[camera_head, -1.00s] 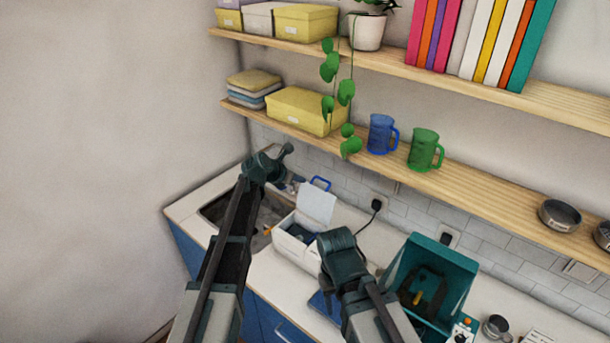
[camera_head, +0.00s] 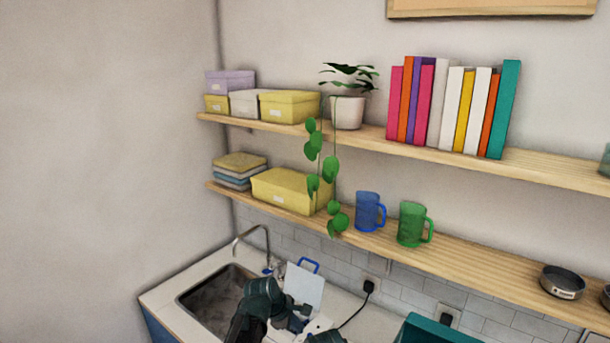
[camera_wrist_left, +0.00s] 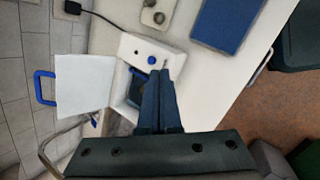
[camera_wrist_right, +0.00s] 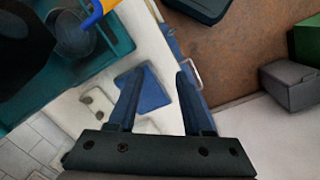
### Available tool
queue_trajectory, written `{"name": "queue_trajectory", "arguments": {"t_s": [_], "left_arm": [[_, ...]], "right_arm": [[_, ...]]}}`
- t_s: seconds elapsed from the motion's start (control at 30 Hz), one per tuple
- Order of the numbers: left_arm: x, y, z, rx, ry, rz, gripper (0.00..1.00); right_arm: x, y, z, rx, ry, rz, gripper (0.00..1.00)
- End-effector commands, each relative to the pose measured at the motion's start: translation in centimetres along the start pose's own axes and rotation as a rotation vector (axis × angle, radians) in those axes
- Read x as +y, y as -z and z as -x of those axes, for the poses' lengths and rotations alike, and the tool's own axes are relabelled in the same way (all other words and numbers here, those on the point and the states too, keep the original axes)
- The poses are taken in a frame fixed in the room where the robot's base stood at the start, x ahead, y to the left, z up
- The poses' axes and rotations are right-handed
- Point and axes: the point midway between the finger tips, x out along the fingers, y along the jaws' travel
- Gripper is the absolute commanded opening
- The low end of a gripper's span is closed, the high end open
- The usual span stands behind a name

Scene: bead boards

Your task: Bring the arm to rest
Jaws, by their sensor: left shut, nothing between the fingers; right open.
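My left arm reaches up from the bottom edge of the head view. Its gripper (camera_head: 297,318) is beside the white box with the raised lid (camera_head: 304,288). In the left wrist view the left gripper (camera_wrist_left: 160,74) has its dark fingers together with nothing between them, in front of the open white box (camera_wrist_left: 139,52). In the right wrist view the right gripper (camera_wrist_right: 157,72) is open and empty, its fingers apart above the counter. A blue flat pad (camera_wrist_right: 151,91) shows beyond and between these fingers. The right gripper is not clear in the head view.
A sink (camera_head: 212,302) with a tap (camera_head: 262,240) is at the left of the counter. Shelves above hold a blue mug (camera_head: 368,211), a green mug (camera_head: 411,224), boxes, books and a trailing plant (camera_head: 329,168). A teal bin (camera_wrist_right: 88,50) is beside the right gripper.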

Motion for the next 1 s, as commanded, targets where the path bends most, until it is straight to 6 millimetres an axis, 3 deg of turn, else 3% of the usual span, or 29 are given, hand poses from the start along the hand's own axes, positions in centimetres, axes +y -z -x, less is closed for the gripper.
{"name": "queue_trajectory", "arguments": {"t_s": [0.03, 0.2, 0.4, 0.5, 0.7, 1.0], "left_arm": [[-3.8, -0.3, -1.5, 0.018, 0.051, -0.152, 0.00], [-12.8, -0.7, -3.3, 0.047, 0.251, -0.695, 0.00], [-21.5, -0.1, -3.8, 0.003, 0.484, -1.236, 0.00], [-24.2, 0.4, -3.7, -0.034, 0.573, -1.422, 0.00], [-26.8, 0.8, -3.2, -0.088, 0.667, -1.612, 0.00], [-26.9, 0.9, -3.0, -0.097, 0.678, -1.635, 0.00]], "right_arm": [[-0.2, 0.1, -2.2, 0.000, 0.000, 0.001, 0.50], [-0.5, 0.4, -5.7, 0.001, -0.001, 0.002, 0.50], [-0.8, 0.6, -9.1, 0.002, -0.002, 0.004, 0.50], [-0.9, 0.7, -10.2, 0.002, -0.002, 0.005, 0.50], [-1.0, 0.7, -11.0, 0.002, -0.002, 0.005, 0.50], [-1.0, 0.7, -10.9, 0.002, -0.002, 0.005, 0.50]]}}
